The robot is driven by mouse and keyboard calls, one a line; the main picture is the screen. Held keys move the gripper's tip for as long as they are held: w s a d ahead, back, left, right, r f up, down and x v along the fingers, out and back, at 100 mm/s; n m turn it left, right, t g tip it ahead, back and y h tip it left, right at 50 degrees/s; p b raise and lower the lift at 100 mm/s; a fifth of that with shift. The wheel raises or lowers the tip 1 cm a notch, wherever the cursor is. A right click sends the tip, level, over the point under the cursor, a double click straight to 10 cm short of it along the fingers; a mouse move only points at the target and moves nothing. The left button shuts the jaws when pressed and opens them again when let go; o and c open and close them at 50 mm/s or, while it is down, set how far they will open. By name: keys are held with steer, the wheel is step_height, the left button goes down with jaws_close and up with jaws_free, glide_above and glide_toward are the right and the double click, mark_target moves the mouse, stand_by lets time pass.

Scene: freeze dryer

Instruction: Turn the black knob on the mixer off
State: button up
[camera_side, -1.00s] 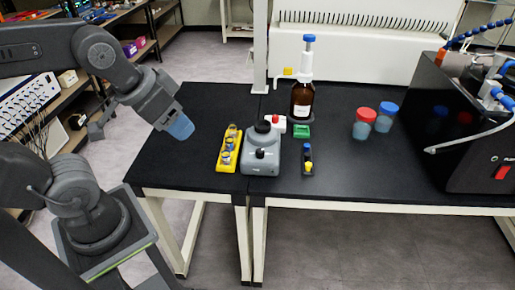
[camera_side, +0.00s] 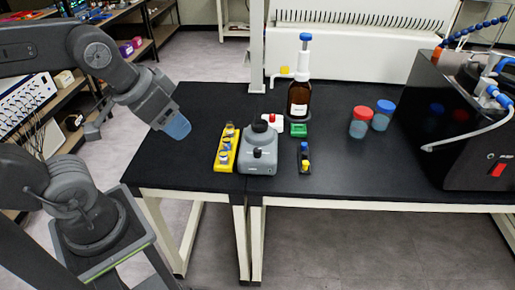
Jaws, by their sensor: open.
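The mixer (camera_side: 259,160) is a small grey machine with a dark round top, standing on the black table near its front edge. Its black knob (camera_side: 257,153) is on the front face and looks small; its setting cannot be read. My gripper (camera_side: 178,126) is up and to the left of the mixer, over the left part of the table, tilted down to the right. Its bluish tip is apart from the mixer and holds nothing that I can see.
Two capped jars (camera_side: 360,122) stand farther right, then a black machine (camera_side: 460,130). The left table area is mostly clear.

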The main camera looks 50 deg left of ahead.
steer(key=m+g, duration=0.6)
steer(key=m, duration=0.4)
glide_above(258, 149)
step_height(258, 149, down, 10)
step_height(258, 149, down, 13)
steer(key=shift+f, duration=0.1)
steer(key=shift+c, duration=0.2)
steer(key=c, duration=0.9)
